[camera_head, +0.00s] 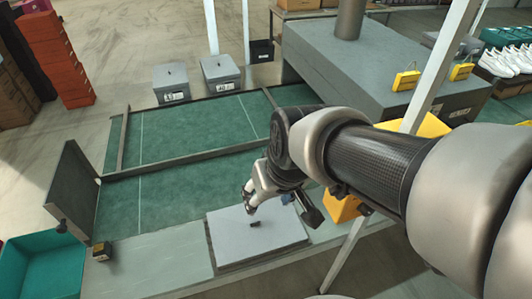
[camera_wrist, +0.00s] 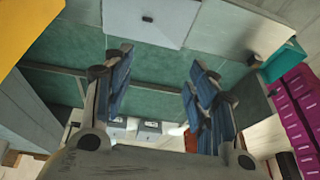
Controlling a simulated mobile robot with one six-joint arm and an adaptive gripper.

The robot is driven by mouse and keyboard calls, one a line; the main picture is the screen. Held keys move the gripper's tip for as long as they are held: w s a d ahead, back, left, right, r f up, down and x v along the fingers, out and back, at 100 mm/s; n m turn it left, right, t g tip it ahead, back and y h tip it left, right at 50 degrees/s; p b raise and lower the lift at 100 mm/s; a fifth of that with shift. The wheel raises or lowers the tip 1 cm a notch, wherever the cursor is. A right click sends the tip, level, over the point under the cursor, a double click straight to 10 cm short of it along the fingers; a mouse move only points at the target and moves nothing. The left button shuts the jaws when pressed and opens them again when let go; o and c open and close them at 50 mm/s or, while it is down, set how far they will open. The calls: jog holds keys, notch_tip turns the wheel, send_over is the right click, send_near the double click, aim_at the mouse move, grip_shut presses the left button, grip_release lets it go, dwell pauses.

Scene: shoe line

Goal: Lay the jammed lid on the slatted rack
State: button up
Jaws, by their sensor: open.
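A flat light-grey lid (camera_head: 280,228) with a small dark knob lies at the front of the green conveyor, partly over the pale front ledge. It also shows at the top of the wrist view (camera_wrist: 175,28). My gripper (camera_head: 250,204) is open and appears above the lid near its knob in the head view. Its blue-padded fingers (camera_wrist: 157,75) are spread in the wrist view with nothing between them. The gap between fingers and knob is hard to judge. I cannot make out a slatted rack in either view.
The green belt (camera_head: 185,195) has dark rails and an upright dark panel (camera_head: 72,190) at its left end. Two grey lidded boxes (camera_head: 170,85) stand behind it. A teal bin (camera_head: 42,268) is at lower left. A large grey machine (camera_head: 335,65) and a white post stand to the right.

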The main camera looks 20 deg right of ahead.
jog(key=s+d+r, duration=0.1)
jog(key=s+r, duration=0.2)
jog(key=s, duration=0.7)
jog(key=shift+d+r+h, duration=0.3)
jog(key=shift+h, duration=0.1)
notch_tip(320, 180, down, 6)
jog(key=b, duration=0.6)
